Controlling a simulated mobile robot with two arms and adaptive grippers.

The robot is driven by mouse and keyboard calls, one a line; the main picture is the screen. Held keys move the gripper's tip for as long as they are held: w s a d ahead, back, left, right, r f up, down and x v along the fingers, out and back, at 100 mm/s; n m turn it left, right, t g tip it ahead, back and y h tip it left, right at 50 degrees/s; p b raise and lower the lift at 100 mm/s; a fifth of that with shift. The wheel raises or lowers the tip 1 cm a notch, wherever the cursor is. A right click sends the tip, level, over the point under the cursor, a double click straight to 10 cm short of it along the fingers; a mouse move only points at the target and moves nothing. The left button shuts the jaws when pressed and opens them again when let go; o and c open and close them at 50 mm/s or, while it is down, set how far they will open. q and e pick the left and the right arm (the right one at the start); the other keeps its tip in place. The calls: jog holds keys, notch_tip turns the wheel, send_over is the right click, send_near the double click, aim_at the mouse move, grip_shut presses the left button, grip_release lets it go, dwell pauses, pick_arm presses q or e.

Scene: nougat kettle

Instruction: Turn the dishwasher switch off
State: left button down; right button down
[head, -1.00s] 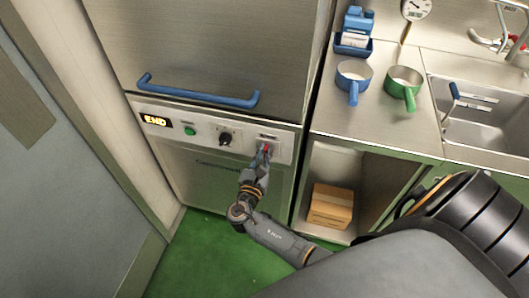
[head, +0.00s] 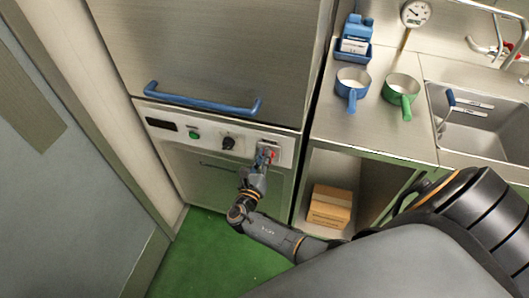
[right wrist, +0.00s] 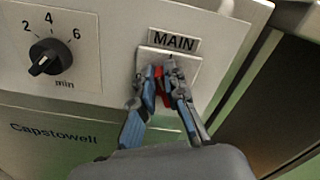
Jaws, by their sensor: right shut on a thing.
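The dishwasher's control panel (head: 215,133) runs below the blue handle. The red main switch (head: 274,154) is at the panel's right end, and it also shows in the right wrist view (right wrist: 162,82) under the MAIN label (right wrist: 174,41). My right gripper (head: 264,153) is at the switch; in the right wrist view its fingertips (right wrist: 158,74) are closed around the red lever. The fingers hide part of the switch. The panel's display (head: 161,124) is dark. My left gripper is in no view.
A black dial (head: 228,142) and a green button (head: 194,135) sit left of the switch. The blue handle (head: 203,102) is above. A counter with a blue pan (head: 352,84), a green pan (head: 401,88) and a sink is at right. A cardboard box (head: 330,207) is beneath it.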

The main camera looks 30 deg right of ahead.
jog(key=n+p, duration=0.1)
jog(key=n, duration=0.1)
jog(key=n+p, duration=0.1)
jog(key=n, duration=0.1)
jog(key=n+p, duration=0.1)
jog(key=n, duration=0.1)
jog(key=shift+w+a+f+n, duration=0.3)
jog(key=n, duration=0.2)
jog(key=shift+w+f+n+p, duration=0.1)
jog(key=shift+f+n+p, duration=0.1)
jog(key=shift+n+p, duration=0.15)
jog(key=shift+f+n+p, duration=0.15)
jog(key=shift+f+n, duration=0.05)
jog(key=shift+n, duration=0.55)
jog(key=shift+f+n+p, duration=0.15)
jog(key=shift+n, duration=0.55)
jog(key=c, duration=1.4)
grip_release()
jog(key=shift+a, duration=0.1)
